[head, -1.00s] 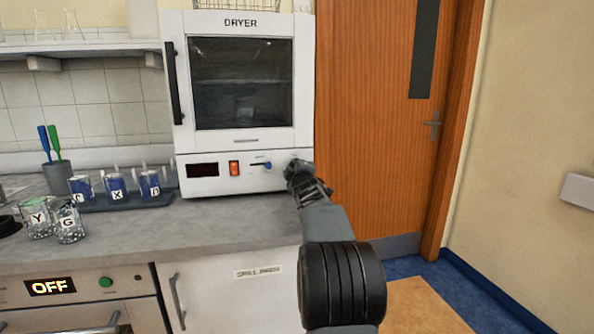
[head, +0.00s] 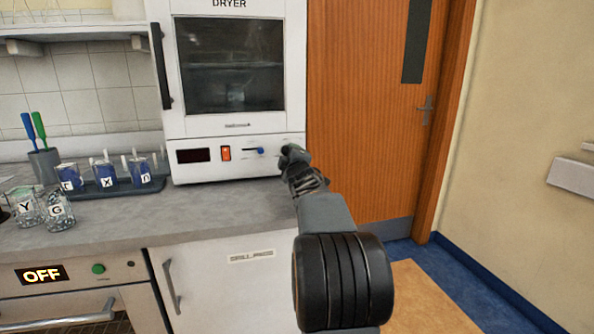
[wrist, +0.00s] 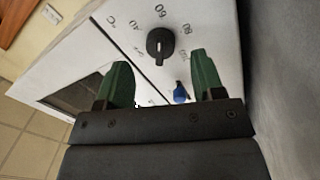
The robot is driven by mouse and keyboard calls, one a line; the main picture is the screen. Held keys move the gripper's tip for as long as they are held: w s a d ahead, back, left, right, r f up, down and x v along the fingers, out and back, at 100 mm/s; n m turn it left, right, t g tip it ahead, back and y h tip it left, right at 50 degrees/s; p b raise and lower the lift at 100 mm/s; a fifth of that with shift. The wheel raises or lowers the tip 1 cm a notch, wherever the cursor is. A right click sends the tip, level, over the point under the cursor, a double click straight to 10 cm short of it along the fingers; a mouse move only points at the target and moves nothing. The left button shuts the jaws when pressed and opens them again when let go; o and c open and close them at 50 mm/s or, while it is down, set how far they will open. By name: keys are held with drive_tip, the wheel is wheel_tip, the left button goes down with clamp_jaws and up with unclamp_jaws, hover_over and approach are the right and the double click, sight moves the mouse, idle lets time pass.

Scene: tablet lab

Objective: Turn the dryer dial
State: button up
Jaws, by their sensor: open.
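The dryer (head: 237,127) is a white cabinet with a dark window, standing on the grey counter with its door shut. In the wrist view its dial (wrist: 160,45) is a round black knob with a raised grip and a printed temperature scale around it. My gripper (wrist: 162,78) is open, with its two green fingers apart on either side below the dial in that picture and nothing between them. It appears clear of the dial. In the head view my gripper (head: 291,158) is at the right end of the dryer's control panel and hides the dial.
On the panel are a dark display (head: 193,155), an orange switch (head: 226,153) and a blue lever (head: 260,151), close to the gripper. Labelled beakers (head: 57,213) and a tray (head: 94,190) stand on the counter left. A wooden door (head: 358,120) is at right.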

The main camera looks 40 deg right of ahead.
drive_tip(key=v, duration=1)
drive_tip(key=shift+s, duration=0.1)
drive_tip(key=shift+a+r, duration=0.1)
drive_tip(key=a+r+m+g+y+p, duration=0.2)
drive_tip(key=a+r+m+g+p, duration=0.1)
drive_tip(key=a+p, duration=0.6)
drive_tip(key=s+a+m+g+y+p, duration=0.5)
drive_tip(key=s+a+g+p, duration=0.5)
drive_tip(key=s+a+p, duration=0.7)
drive_tip(key=a+y, duration=0.2)
drive_tip(key=a, duration=0.1)
drive_tip(key=shift+p, duration=0.4)
drive_tip(key=shift+r+m, duration=0.15)
drive_tip(key=shift+m, duration=0.15)
